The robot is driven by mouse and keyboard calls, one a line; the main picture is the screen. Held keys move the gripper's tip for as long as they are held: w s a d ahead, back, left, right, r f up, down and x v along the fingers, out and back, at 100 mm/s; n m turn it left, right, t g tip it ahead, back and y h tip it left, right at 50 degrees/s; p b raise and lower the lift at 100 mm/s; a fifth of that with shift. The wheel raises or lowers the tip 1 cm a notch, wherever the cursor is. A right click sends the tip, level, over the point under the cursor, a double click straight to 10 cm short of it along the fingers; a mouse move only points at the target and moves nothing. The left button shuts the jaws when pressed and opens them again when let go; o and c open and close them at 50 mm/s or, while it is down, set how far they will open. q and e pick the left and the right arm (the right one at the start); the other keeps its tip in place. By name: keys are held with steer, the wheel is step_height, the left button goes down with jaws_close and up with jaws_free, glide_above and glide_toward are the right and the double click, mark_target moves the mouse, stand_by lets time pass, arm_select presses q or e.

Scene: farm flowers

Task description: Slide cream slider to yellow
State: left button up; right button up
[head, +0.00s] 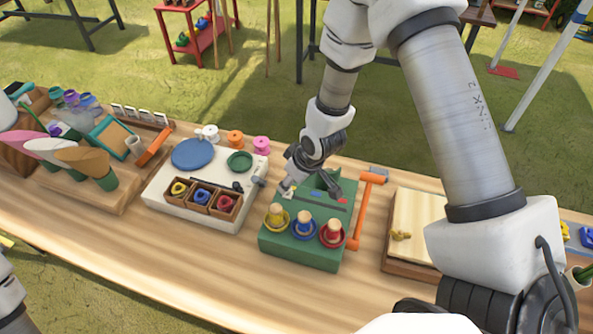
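A green box (270,247) stands on the wooden table, with yellow, blue and red rings holding wooden pegs along its front. Its sloped top has a dark slot, with a blue mark (317,195) and a red mark (342,200) behind it. A small cream piece (287,190), possibly the cream slider, shows at the left end of the top, beside my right gripper's left finger. The yellow mark cannot be made out clearly. My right gripper (312,187) is over the back of the box with its fingers apart. Whether a finger touches the cream piece is unclear. My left gripper is out of view.
An orange hammer (366,211) lies right of the box. A white board (164,200) with discs and small compartments is on the left. A wooden board (412,222) is on the right, partly behind my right arm. The table front is clear.

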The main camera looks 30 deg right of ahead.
steer(key=a+v, duration=0.1)
steer(key=v, duration=0.7)
steer(key=shift+d, duration=0.35)
steer(key=shift+s+r, duration=0.1)
steer(key=shift+r, duration=0.05)
